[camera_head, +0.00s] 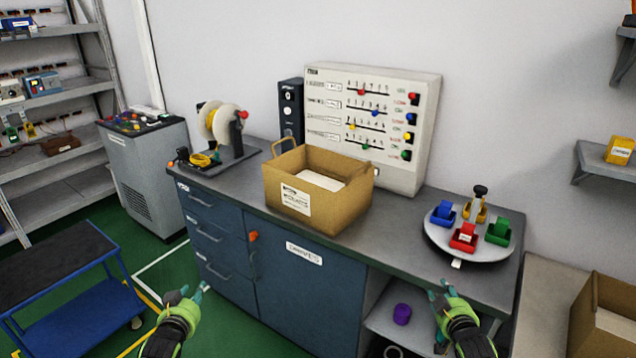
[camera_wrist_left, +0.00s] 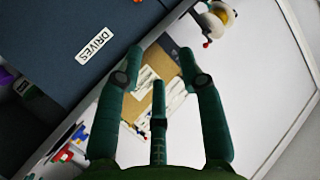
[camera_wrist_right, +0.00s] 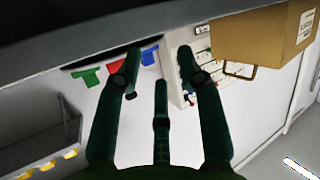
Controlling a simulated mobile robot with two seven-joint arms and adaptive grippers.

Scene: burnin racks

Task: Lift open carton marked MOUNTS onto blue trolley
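An open brown carton (camera_head: 318,195) stands upright on the grey worktop, with a pale label on its front, too small to read surely, and light contents inside. It also shows in the left wrist view (camera_wrist_left: 146,94) and the right wrist view (camera_wrist_right: 262,38). The blue trolley (camera_head: 88,306) with a dark top stands on the floor at the far left. My left gripper (camera_head: 190,294) is open and empty, in front of the cabinet, below and left of the carton. My right gripper (camera_head: 441,290) is open and empty, in front of the worktop's right part.
A test panel (camera_head: 372,120) stands behind the carton. A spool holder (camera_head: 222,135) is to its left; a round turntable (camera_head: 468,243) with coloured blocks is to its right. Another carton (camera_head: 605,315) is at the lower right. Green floor is free between cabinet and trolley.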

